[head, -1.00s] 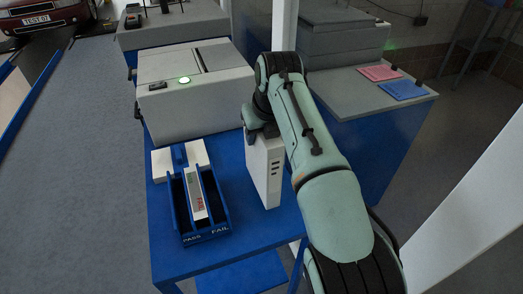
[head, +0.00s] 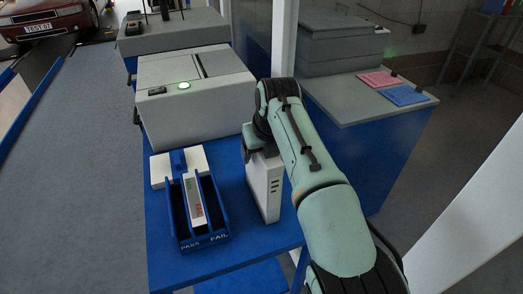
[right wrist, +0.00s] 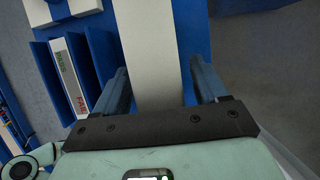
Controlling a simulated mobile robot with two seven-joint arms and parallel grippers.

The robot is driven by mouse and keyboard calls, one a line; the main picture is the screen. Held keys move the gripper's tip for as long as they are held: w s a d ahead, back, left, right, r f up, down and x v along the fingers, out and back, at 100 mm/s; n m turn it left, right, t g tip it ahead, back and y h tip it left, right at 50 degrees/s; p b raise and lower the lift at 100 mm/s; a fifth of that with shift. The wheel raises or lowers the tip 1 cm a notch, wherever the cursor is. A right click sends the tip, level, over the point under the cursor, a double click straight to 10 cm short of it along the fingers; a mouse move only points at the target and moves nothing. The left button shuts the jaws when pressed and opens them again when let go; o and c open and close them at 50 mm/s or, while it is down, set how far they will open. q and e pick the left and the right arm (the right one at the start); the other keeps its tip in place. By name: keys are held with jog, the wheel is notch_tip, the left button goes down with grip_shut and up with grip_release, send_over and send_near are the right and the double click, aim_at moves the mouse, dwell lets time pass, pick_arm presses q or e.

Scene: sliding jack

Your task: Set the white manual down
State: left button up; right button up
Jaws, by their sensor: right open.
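The white manual (head: 264,188) is a tall, thick white block with small dark marks on its narrow side. It stands upright on the blue table, right of the blue PASS/FAIL tray (head: 205,240). My right gripper (head: 259,150) is at its top, partly hidden by my arm. In the right wrist view the fingers of my right gripper (right wrist: 163,88) are open, one on each side of the white manual (right wrist: 150,45), with a gap visible on the right. My left gripper is not in view.
A white piece with a blue band (head: 162,169) lies behind the tray, and a PASS/FAIL strip (head: 194,203) is in the tray. A grey machine (head: 190,105) with a green light stands behind. The table (head: 236,255) is clear at the front.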

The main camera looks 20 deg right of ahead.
jog(key=p+v, duration=0.1)
jog(key=v, duration=1.1)
jog(key=shift+p, duration=0.3)
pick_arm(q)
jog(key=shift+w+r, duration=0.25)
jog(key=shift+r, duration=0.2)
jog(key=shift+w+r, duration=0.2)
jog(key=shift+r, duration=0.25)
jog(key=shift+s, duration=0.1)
